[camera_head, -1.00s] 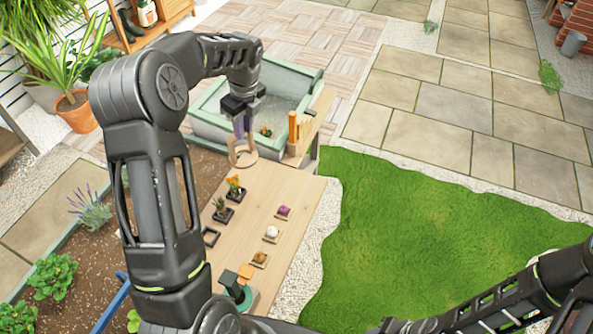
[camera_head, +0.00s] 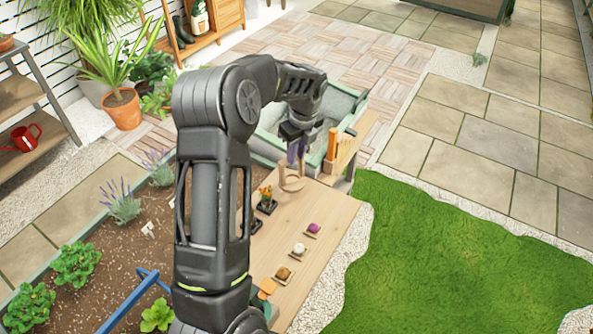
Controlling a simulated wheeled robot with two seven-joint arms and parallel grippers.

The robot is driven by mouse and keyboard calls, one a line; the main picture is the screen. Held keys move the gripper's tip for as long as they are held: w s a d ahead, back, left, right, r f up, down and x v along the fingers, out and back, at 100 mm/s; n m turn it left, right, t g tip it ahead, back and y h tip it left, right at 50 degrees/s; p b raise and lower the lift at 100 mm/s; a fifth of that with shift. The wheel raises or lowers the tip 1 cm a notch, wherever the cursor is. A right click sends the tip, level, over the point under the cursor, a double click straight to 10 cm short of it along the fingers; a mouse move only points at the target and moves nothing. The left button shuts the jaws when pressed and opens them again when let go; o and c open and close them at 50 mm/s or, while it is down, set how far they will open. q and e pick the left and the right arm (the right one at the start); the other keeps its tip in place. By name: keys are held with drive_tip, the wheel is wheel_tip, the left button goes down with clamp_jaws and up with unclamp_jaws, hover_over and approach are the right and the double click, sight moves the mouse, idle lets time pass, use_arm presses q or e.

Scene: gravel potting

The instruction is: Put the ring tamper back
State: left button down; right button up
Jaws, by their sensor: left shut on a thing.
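My left gripper (camera_head: 298,141) is shut on the purple handle of the ring tamper (camera_head: 291,182). The tamper hangs with its pale wooden ring downward over the far part of the wooden bench (camera_head: 312,212). I cannot tell whether the ring touches the bench top. My left arm hides part of the bench's left side. My right gripper is out of view.
A green-rimmed tub (camera_head: 348,103) stands behind the bench, with an upright orange piece (camera_head: 332,145) near the far end. An orange-flowered plant (camera_head: 266,195) stands left of the tamper. Small purple (camera_head: 314,228), white (camera_head: 299,249) and brown (camera_head: 284,273) balls sit on the bench.

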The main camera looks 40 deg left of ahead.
use_arm(q)
wheel_tip(320, 180, down, 4)
drive_tip(key=b, duration=0.2)
drive_tip(key=shift+r+b, duration=0.15)
drive_tip(key=shift+b, duration=0.15)
drive_tip(key=c, duration=1.2)
unclamp_jaws()
drive_tip(key=shift+o, duration=0.2)
